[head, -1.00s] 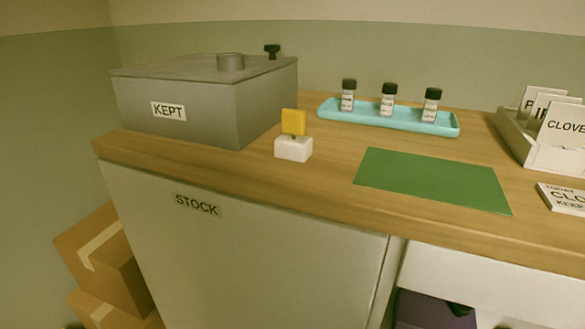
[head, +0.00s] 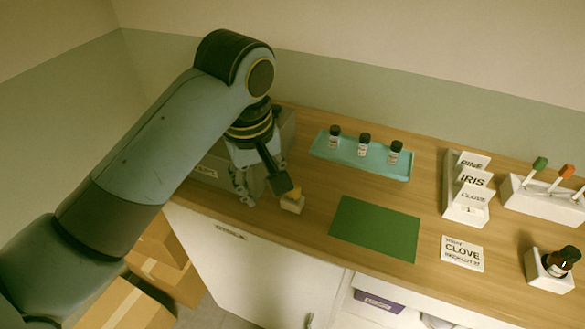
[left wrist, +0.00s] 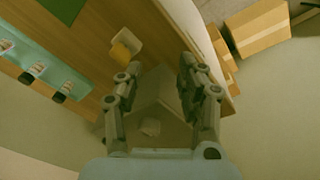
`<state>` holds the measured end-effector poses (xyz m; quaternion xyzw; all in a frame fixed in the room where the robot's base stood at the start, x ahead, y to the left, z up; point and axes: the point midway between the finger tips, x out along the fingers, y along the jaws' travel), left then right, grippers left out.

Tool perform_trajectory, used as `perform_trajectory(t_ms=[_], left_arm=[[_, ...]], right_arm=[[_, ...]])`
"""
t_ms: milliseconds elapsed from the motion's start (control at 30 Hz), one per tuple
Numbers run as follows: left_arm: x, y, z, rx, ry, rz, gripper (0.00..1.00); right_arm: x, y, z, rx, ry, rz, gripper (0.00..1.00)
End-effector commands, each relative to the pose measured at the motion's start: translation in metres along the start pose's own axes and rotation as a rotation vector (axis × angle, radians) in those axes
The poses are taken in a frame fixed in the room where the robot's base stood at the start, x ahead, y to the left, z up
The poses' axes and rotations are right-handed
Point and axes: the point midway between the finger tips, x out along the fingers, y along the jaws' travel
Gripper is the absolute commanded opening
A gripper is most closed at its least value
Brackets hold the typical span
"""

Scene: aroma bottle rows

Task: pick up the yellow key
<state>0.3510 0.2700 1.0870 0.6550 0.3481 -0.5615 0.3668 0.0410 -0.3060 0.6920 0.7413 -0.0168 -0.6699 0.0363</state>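The yellow key (head: 296,191) stands in a small white block (head: 292,205) near the counter's front edge. My left gripper (head: 262,190) is over the counter just left of the key, and one finger partly covers it in the head view. In the left wrist view, the yellow key (left wrist: 120,53) and its white block (left wrist: 128,41) lie beyond the tip of the left finger, outside the gap. My left gripper (left wrist: 160,68) is open, with nothing held between its fingers. My right gripper is in neither view.
The grey KEPT box (head: 287,130) is behind and below my left gripper, mostly hidden by it. A turquoise tray (head: 320,150) with dark-capped bottles is at the back. A green mat (head: 375,229) lies right of the key. Card holder (head: 463,208) and CLOVE card (head: 462,253) are further right.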

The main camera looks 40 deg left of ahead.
Motion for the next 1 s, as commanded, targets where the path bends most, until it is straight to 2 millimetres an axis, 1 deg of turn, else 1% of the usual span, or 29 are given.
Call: perform_trajectory(t_ms=[33,100,200,333,433,567,633,867,1000], left_arm=[[-0.004,0.018,-0.008,-0.132,-0.016,-0.013,0.38],[-0.006,0.036,-0.016,-0.325,-0.037,-0.043,0.38],[-0.012,0.057,-0.025,-0.541,-0.054,-0.083,0.38],[-0.017,0.070,-0.031,-0.701,-0.062,-0.116,0.38],[-0.010,0.072,-0.031,-0.742,-0.063,-0.126,0.38],[0.015,0.070,-0.028,-0.746,-0.064,-0.128,0.38],[0.022,0.069,-0.027,-0.745,-0.064,-0.129,0.38],[0.041,0.067,-0.025,-0.744,-0.064,-0.127,0.38],[0.062,0.064,-0.022,-0.744,-0.065,-0.129,0.38]], right_arm=[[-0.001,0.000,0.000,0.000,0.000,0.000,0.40],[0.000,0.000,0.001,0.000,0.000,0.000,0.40],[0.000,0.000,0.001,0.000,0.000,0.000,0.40],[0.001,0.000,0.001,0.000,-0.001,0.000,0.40],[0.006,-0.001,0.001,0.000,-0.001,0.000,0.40],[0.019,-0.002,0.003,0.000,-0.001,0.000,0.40],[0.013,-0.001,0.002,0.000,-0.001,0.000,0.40],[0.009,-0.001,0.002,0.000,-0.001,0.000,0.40],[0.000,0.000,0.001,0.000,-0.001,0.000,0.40]])
